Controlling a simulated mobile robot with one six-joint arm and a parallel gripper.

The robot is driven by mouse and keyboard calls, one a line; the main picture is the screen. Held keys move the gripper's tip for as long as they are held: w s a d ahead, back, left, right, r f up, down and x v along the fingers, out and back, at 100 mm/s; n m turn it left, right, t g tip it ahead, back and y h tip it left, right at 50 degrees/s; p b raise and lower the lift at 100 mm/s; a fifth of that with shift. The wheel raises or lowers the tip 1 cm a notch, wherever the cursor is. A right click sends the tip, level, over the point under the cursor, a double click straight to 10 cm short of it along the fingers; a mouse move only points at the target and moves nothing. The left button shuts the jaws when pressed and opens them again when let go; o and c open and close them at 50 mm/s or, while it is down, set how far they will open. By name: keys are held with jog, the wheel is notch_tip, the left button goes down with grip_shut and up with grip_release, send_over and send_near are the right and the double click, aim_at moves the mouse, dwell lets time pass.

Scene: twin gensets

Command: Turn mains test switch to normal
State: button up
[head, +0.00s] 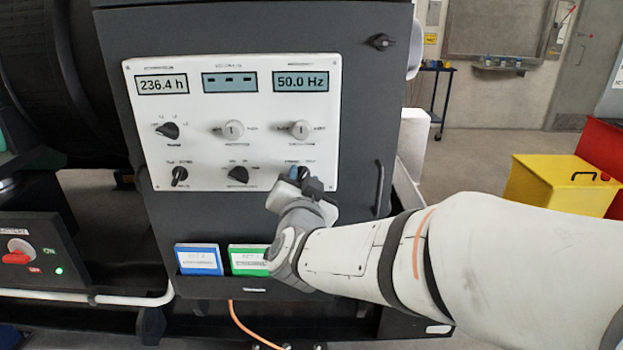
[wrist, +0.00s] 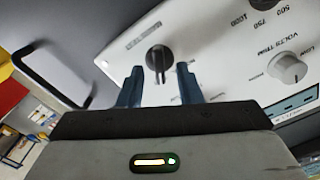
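The mains test switch is a black rotary knob (wrist: 158,57) on the white panel, and its narrow grip points toward my gripper in the wrist view. Its label is too small to read. My gripper (wrist: 160,68) has its two blue fingers apart, one on each side of the knob's grip, with gaps visible. I cannot tell whether the fingertips reach the knob's depth. In the head view my gripper (head: 297,176) is at the panel's lower right corner and mostly hides the switch.
The white panel (head: 205,107) carries displays and several other knobs, with a black knob (head: 238,174) to the left of my gripper. A black door handle (head: 379,187) stands out at right. Blue (head: 199,259) and green (head: 247,258) folders sit below.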

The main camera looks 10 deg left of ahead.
jog(key=shift+c, duration=0.3)
grip_shut()
jog(key=shift+a, duration=0.1)
jog(key=shift+n, duration=0.3)
jog(key=shift+r+n+p, duration=0.2)
jog(key=shift+n+p, duration=0.7)
jog(key=shift+p, duration=0.1)
jog(key=n+p, duration=0.2)
jog(key=n, duration=0.1)
jog(key=shift+a+p, duration=0.1)
jog(key=shift+p, duration=0.2)
jog(key=n+p, duration=0.2)
jog(key=n, duration=0.2)
jog(key=shift+a+n, duration=0.15)
jog(key=shift+n, duration=0.15)
jog(key=shift+f+n+p, duration=0.15)
jog(key=shift+n+p, duration=0.6)
jog(key=shift+n, duration=0.45)
